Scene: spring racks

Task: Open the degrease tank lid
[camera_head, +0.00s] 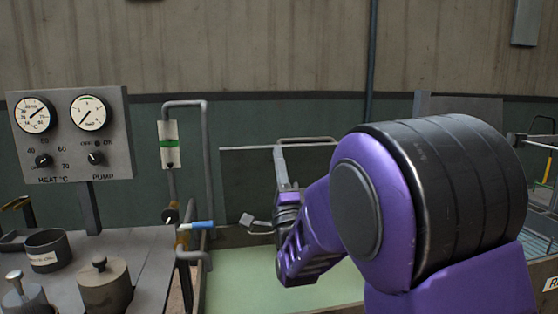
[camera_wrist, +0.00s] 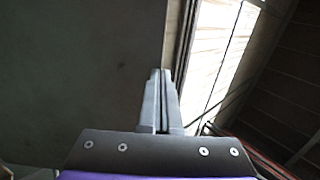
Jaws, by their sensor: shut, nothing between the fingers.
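The degrease tank lid (camera_head: 245,175) appears as a dark panel standing upright behind an open tank of pale green liquid (camera_head: 240,290). A thin grey bar (camera_head: 312,140) runs along its top and looks like a handle. My gripper (camera_head: 278,150) points upward in front of the lid, its tips close to the bar's left end. Contact cannot be told. In the wrist view my gripper (camera_wrist: 161,75) is shut and empty, with a broad dark surface on its left, possibly the lid. My purple arm hides the tank's right side.
A gauge panel (camera_head: 70,135) stands at the left, above a bench with a dark cup (camera_head: 48,252) and a lidded metal pot (camera_head: 104,287). A grey pipe (camera_head: 205,150) and a blue-handled valve (camera_head: 200,225) stand at the tank's left edge. A bright window (camera_wrist: 222,50) shows overhead.

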